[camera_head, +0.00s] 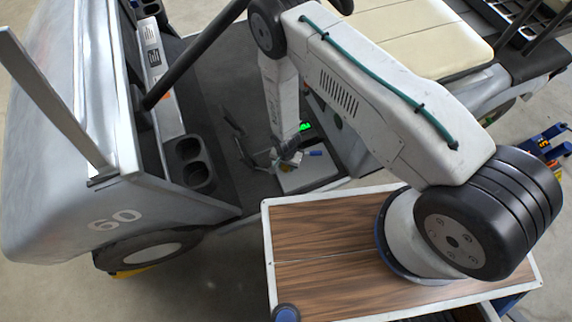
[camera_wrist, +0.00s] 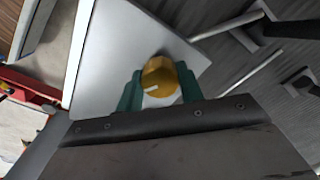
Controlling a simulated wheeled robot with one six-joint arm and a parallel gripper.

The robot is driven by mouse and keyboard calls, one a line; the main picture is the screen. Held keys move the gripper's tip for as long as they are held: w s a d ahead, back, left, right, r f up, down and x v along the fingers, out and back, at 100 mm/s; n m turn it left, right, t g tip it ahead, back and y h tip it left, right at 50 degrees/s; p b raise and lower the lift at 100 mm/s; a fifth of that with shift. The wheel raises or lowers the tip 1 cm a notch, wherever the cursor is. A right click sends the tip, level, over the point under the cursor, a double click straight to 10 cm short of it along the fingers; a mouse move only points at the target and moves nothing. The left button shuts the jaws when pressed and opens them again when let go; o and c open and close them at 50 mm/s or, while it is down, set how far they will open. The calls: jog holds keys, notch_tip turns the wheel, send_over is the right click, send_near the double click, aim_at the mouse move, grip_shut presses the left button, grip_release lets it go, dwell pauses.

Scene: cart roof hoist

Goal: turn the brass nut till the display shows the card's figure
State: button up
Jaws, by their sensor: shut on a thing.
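The brass nut (camera_wrist: 160,74) is in the middle of the wrist view, with a pale stripe on its side. The green fingers of my gripper (camera_wrist: 160,93) stand on either side of it and are shut on it. In the head view my gripper (camera_head: 287,160) reaches down to a pale plate (camera_head: 312,176) on the cart floor, and the nut is too small to tell apart there. A display with a green glow (camera_head: 304,126) stands just behind the gripper; its figure is too small to read. I cannot make out the card.
The grey cart (camera_head: 60,190) has a 60 on its front, and a dark roof post (camera_head: 195,55) slants near my arm. A small blue-ended item (camera_head: 315,153) is beside the gripper. A cream seat (camera_head: 420,35) is behind. Thin rods (camera_wrist: 228,26) cross the dark floor by the plate.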

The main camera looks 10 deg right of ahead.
jog(key=n, duration=0.6)
jog(key=shift+n, duration=0.4)
jog(key=n, duration=0.6)
jog(key=shift+n, duration=0.3)
jog(key=o, duration=1)
notch_tip(320, 180, up, 8)
jog(key=shift+f, duration=0.1)
jog(key=shift+a, duration=0.1)
